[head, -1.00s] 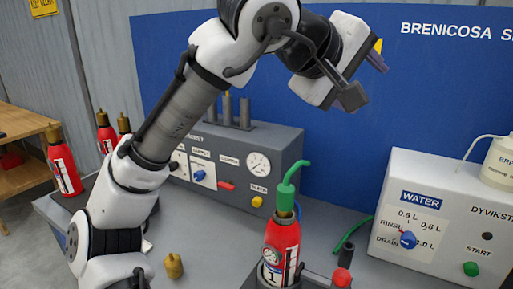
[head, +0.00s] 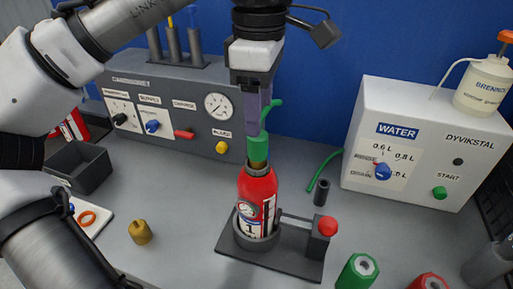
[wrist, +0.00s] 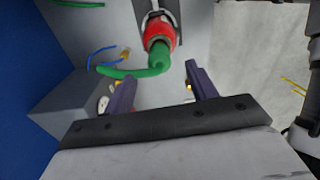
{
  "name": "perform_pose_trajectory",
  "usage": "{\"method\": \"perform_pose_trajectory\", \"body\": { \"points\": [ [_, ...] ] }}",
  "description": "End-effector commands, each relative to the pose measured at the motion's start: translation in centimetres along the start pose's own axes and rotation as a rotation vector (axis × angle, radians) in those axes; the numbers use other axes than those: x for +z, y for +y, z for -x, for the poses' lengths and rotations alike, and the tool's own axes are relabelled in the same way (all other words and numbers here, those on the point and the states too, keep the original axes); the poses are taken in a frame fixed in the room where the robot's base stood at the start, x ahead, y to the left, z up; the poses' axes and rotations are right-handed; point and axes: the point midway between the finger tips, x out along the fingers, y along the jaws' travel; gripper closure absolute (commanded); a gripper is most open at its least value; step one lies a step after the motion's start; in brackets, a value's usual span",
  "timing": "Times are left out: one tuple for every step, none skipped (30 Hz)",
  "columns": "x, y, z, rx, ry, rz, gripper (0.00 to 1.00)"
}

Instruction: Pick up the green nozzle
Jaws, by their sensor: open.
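The green nozzle (head: 258,150) sits upright on top of the red extinguisher (head: 258,186), its curved green hose bending to the right. In the wrist view the nozzle (wrist: 158,56) shows beyond the fingertips, roughly between them, with its hose reaching left. My gripper (head: 258,122) points down right above the nozzle, with purple fingers. In the wrist view my gripper (wrist: 160,80) is open and empty, fingers apart. I cannot tell whether the fingers touch the nozzle. The extinguisher stands in a dark holder (head: 228,243) with a red knob.
A grey gauge panel (head: 190,120) stands behind left and a white water unit (head: 420,140) at the right. A brass fitting (head: 140,232), a black tray (head: 80,168), a dark cylinder (head: 321,192) and a green-and-grey piece (head: 358,271) surround the holder on the bench.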

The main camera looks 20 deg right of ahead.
Motion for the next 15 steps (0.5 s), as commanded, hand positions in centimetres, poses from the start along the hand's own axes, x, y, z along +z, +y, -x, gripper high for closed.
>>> {"method": "perform_pose_trajectory", "body": {
  "points": [
    [-0.1, 0.0, -0.5, -0.001, 0.001, 0.000, 0.43],
    [0.0, 0.0, -0.8, -0.001, 0.001, 0.000, 0.43],
    [0.0, 0.0, -1.1, 0.000, 0.001, 0.000, 0.43],
    [0.0, 0.0, -1.2, 0.000, 0.000, 0.000, 0.43],
    [0.0, 0.0, -1.4, 0.000, 0.000, 0.000, 0.43],
    [0.0, 0.0, -1.6, 0.000, -0.001, 0.000, 0.43],
    [-0.1, 0.0, -1.8, 0.000, -0.001, -0.001, 0.43],
    [-0.1, 0.0, -2.1, -0.001, 0.000, -0.001, 0.43],
    [-0.2, 0.0, -2.6, -0.001, 0.000, 0.000, 0.43],
    [-0.2, 0.1, -3.1, -0.001, 0.000, 0.000, 0.43],
    [-0.3, 0.1, -3.5, -0.002, 0.000, 0.000, 0.43],
    [-0.4, 0.1, -4.2, -0.002, -0.001, -0.001, 0.43],
    [-0.4, 0.1, -4.7, -0.001, 0.000, -0.001, 0.43],
    [-0.4, 0.1, -5.2, 0.000, 0.001, -0.001, 0.43],
    [-0.3, 0.2, -5.7, 0.000, 0.000, -0.001, 0.43]
  ]
}}
